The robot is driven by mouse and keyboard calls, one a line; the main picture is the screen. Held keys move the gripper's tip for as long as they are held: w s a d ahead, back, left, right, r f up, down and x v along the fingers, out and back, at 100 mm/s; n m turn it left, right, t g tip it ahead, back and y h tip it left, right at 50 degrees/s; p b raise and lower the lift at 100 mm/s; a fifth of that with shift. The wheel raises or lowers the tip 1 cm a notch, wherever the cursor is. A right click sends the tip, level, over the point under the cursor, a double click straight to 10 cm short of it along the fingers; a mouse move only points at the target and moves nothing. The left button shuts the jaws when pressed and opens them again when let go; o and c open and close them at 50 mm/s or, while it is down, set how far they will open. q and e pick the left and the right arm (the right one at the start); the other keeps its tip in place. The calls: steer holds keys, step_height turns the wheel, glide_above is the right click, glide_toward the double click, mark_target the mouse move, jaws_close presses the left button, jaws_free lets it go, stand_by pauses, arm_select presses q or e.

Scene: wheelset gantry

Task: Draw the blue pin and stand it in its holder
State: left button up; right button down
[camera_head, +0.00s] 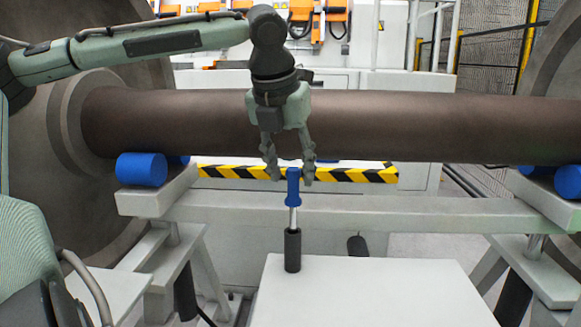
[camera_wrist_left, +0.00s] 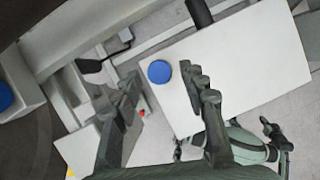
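The blue pin (camera_head: 292,190) stands upright, its metal shaft showing and its lower end in a black cylindrical holder (camera_head: 292,252) on the white table top (camera_head: 370,295). My left gripper (camera_head: 290,177) points down over the pin, fingers apart on either side of the blue head with gaps. In the left wrist view the round blue pin top (camera_wrist_left: 159,72) lies between and beyond the open fingertips (camera_wrist_left: 162,82), nearer the right-hand finger. A dark jointed end (camera_wrist_left: 275,138) at lower right there may be my right gripper; its state is unclear.
A thick brown axle (camera_head: 400,125) runs across behind my gripper. Blue rollers (camera_head: 141,169) sit on the grey stand at left, with more at right. A yellow-black striped bar (camera_head: 355,175) lies behind the pin. The white table top is clear around the holder.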

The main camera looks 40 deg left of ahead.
arm_select(q)
steer(key=v, duration=1.2)
stand_by(0.6)
